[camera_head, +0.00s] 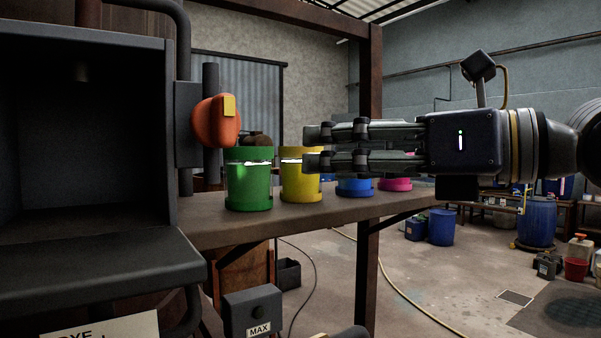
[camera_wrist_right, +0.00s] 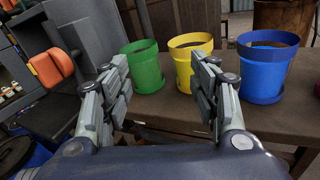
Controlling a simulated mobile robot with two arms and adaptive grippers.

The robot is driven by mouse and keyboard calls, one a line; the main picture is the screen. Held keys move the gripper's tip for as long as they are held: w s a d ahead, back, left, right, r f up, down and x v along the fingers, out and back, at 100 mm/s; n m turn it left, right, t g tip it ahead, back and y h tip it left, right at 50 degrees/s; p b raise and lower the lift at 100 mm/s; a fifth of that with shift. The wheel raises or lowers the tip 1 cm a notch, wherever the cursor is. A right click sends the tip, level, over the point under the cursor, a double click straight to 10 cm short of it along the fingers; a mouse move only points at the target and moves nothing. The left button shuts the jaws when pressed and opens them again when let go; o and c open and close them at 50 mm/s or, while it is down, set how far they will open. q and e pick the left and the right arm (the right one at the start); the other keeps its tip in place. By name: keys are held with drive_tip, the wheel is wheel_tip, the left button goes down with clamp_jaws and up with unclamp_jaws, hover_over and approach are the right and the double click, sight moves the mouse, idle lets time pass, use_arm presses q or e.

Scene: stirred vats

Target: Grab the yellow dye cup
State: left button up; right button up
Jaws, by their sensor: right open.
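The yellow dye cup (camera_head: 300,184) stands upright on the wooden shelf (camera_head: 222,233), between a green cup (camera_head: 249,186) and a blue cup (camera_head: 354,186). My right gripper (camera_head: 310,149) is open, level, and reaches in from the right; its fingertips overlap the yellow cup's upper right edge in the head view. In the right wrist view the open jaws (camera_wrist_right: 160,62) hold nothing. There the yellow cup (camera_wrist_right: 182,72) stands beyond the right finger, which hides part of it, and the green cup shows between the fingers. I cannot tell whether a fingertip touches the yellow cup.
A pink cup (camera_head: 395,185) stands right of the blue one, partly under my gripper. A dark open-fronted cabinet (camera_head: 92,262) fills the left, with an orange knob-like part (camera_head: 212,125) near the green cup. A rusty post (camera_head: 370,75) rises behind the shelf.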

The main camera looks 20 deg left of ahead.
sight(303, 150)
drive_tip(key=w+a+t+h, duration=0.1)
drive_tip(key=w+t+h+p, duration=0.1)
drive_tip(key=w+a+p, duration=0.1)
drive_tip(key=w, duration=0.1)
drive_tip(key=shift+a+r+m+t+h, duration=0.35)
drive_tip(key=shift+r+m+t+h, duration=0.05)
drive_tip(key=p+x, duration=0.2)
drive_tip(key=x, duration=0.1)
drive_tip(key=p+x, duration=0.1)
drive_tip(key=p, duration=0.1)
drive_tip(key=shift+w+a+r, duration=0.2)
drive_tip(key=shift+w+a, duration=0.1)
drive_tip(key=shift+a, duration=0.05)
drive_tip(key=shift+w+a+f, duration=0.1)
drive_tip(key=shift+a+f, duration=0.1)
drive_tip(key=shift+a, duration=0.05)
drive_tip(key=shift+d, duration=0.15)
drive_tip(key=shift+c, duration=1.4)
drive_tip(key=c, duration=0.6)
